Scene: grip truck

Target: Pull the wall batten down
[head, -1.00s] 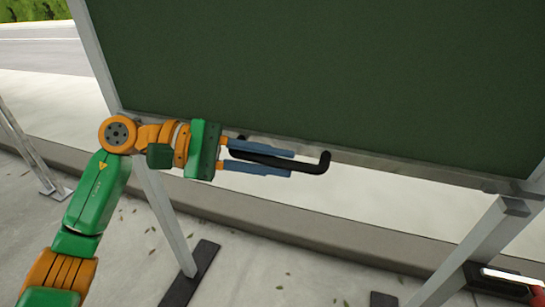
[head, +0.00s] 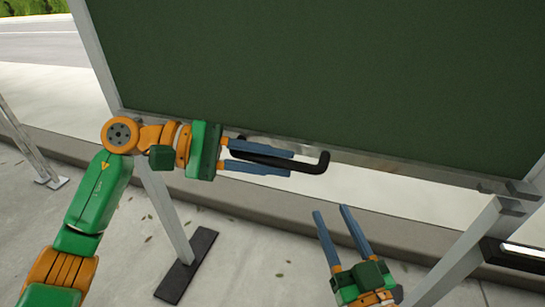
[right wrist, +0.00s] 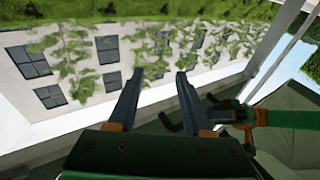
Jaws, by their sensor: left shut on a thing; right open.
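The wall batten appears to be the large dark green panel (head: 330,70) in a grey metal frame, seen tilted in the head view. A black bent handle (head: 323,162) sticks out at its lower edge. My left gripper (head: 290,163) is shut on this handle, its blue fingers above and below the bar. The handle's end bends up past the fingertips. My right gripper (head: 331,211) is open and empty, below and right of the handle, fingers pointing up. In the right wrist view its fingers (right wrist: 160,74) stand apart, with the handle (right wrist: 172,124) beside them.
Grey posts hold the frame at left (head: 165,215) and right (head: 465,245), on dark feet. A black bar with a light strip (head: 515,252) shows at the lower right. Pavement and a kerb lie below. A building (right wrist: 80,75) shows in the right wrist view.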

